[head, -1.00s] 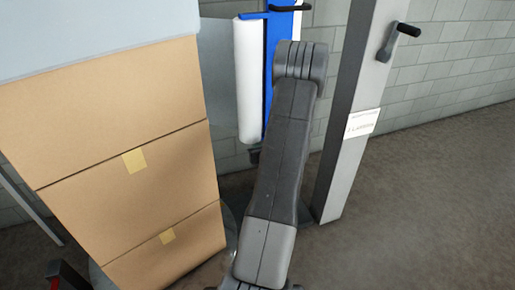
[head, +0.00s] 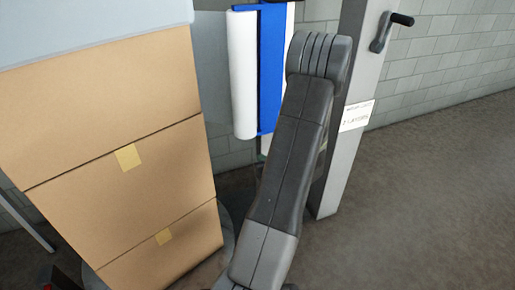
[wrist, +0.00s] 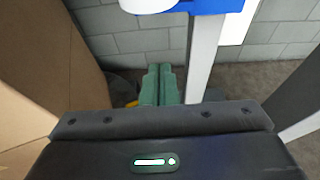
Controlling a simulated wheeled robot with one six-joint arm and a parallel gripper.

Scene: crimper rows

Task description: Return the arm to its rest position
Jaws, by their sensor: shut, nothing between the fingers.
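My gripper shows in the wrist view, where its two green fingers (wrist: 163,84) are pressed together with nothing between them. They stand out beyond the dark wrist body and point toward the floor and wall. In the head view my dark grey arm rises from the bottom centre and leans to the right. Its upper joint overlaps the grey post. The gripper itself does not show in the head view.
Stacked cardboard boxes (head: 120,165) stand close on the left. A white roll (head: 242,75) and blue panel (head: 271,65) are behind my arm. A grey post (head: 352,150) with a crank (head: 390,30) stands just right. Floor (head: 430,200) farther right is clear.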

